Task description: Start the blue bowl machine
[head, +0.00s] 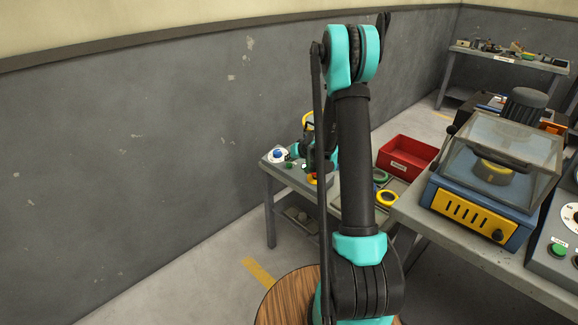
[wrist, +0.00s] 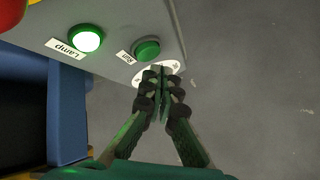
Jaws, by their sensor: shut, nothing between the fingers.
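In the head view a blue machine (head: 465,192) with a yellow vented front and a clear cover over a rounded part stands on the bench at right. In the wrist view my gripper (wrist: 161,70) is shut and empty. Its fingertips are over a white round plate (wrist: 140,74) on a grey control box (wrist: 115,22), hiding most of it; I cannot tell whether they touch. Beside them is a green button (wrist: 146,49) labelled Run, and left of that a lit green lamp (wrist: 87,38) labelled Lamp. In the head view my gripper is not clearly visible behind my arm.
A red part (wrist: 12,12) shows at the top left corner. In the head view a red bin (head: 405,155) and a dial with a blue knob (head: 278,155) are on the far table. Open floor lies at lower left.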

